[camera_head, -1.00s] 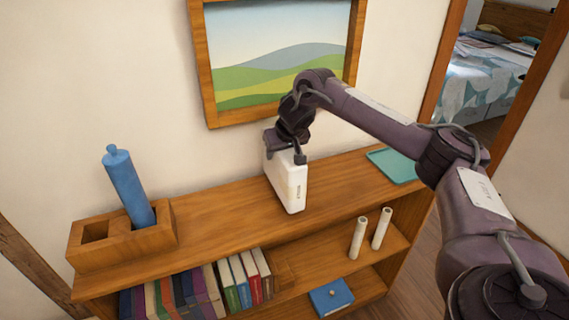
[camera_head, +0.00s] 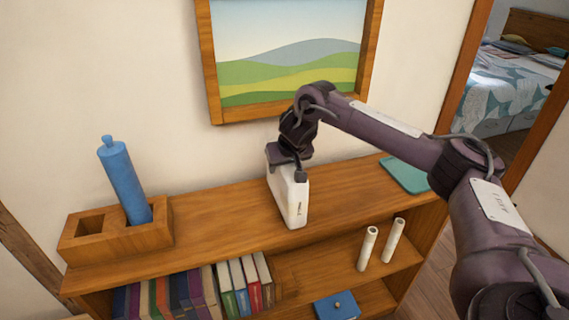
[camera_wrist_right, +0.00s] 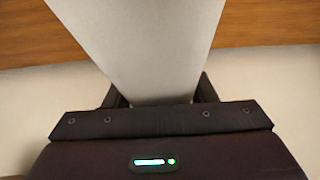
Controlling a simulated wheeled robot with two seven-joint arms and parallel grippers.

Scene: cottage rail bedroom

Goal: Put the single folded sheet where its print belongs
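A white upright slab (camera_head: 291,198), thick like a box or folder, has small dark print on its narrow front side; I cannot read it. No thin folded sheet shows clearly. My right gripper (camera_head: 290,168) grips the slab's top from above. In the right wrist view the slab (camera_wrist_right: 150,50) fills the space between the fingers, which press close to its sides. The slab's lower end is at the top board of the wooden shelf (camera_head: 225,235); I cannot tell whether it touches. My left gripper is not in view.
A wooden two-hole holder (camera_head: 80,242) with a blue cylinder (camera_head: 125,180) stands left. A teal flat tray (camera_head: 405,175) lies right. Below are several books (camera_head: 240,285), two white tubes (camera_head: 368,248) and a blue box (camera_head: 337,306). A framed landscape (camera_head: 290,65) hangs behind.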

